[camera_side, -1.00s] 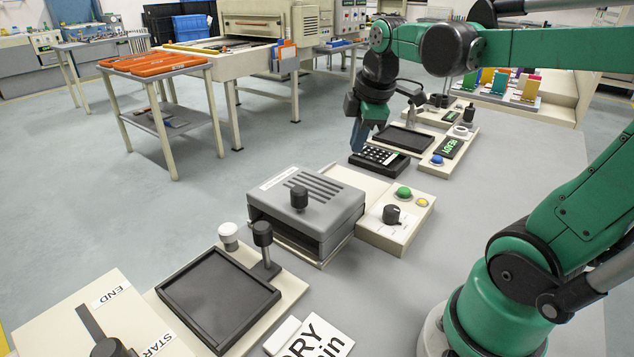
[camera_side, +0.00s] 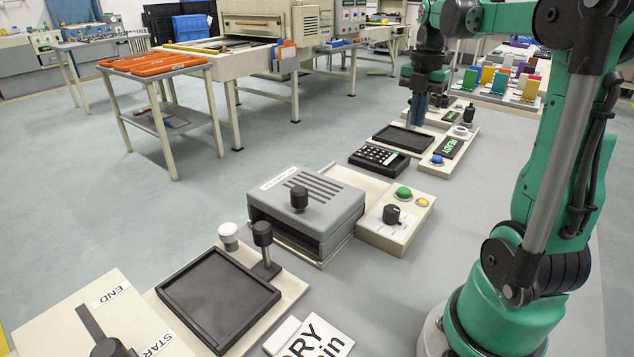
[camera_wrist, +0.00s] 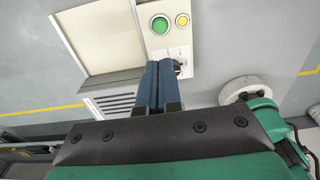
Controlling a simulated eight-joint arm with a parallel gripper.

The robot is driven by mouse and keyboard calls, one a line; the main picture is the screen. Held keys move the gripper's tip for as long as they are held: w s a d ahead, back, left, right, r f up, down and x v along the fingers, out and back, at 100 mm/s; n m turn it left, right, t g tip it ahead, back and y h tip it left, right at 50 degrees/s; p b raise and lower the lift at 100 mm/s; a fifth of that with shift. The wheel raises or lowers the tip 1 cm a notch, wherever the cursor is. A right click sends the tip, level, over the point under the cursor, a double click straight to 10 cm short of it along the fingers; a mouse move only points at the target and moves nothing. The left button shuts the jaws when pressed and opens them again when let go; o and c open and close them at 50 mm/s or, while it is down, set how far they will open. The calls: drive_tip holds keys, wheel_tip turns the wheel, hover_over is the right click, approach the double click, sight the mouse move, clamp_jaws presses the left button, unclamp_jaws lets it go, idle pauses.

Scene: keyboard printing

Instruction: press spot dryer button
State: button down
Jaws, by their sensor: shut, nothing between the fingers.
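A grey vented box (camera_side: 305,205) with a black knob stands mid-table in the side view. Beside it is a cream control panel (camera_side: 386,241) with a green button (camera_side: 403,193), a small yellow button (camera_side: 422,202) and a black dial (camera_side: 391,214). No legible label marks it as the spot dryer. The wrist view shows the green button (camera_wrist: 160,25), the yellow button (camera_wrist: 182,20) and the dial, partly hidden by my fingers. My gripper (camera_side: 416,120) is shut and empty, pointing down beyond the black keypad in the side view; its blue fingers (camera_wrist: 158,85) show in the wrist view.
The keypad (camera_side: 379,157) and a READY unit with a blue button (camera_side: 437,159) lie beyond the panel. A black tray (camera_side: 218,298) with a post stands in front of the vented box. Grey tabletop (camera_side: 400,290) is clear right of the panel.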

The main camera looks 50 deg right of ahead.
sight(404, 189)
wheel_tip(404, 189, down, 14)
idle(0.6)
drive_tip(key=shift+f, duration=1)
wheel_tip(404, 189, up, 14)
drive_tip(key=shift+r, duration=0.15)
drive_tip(key=shift+w, duration=0.1)
idle(0.6)
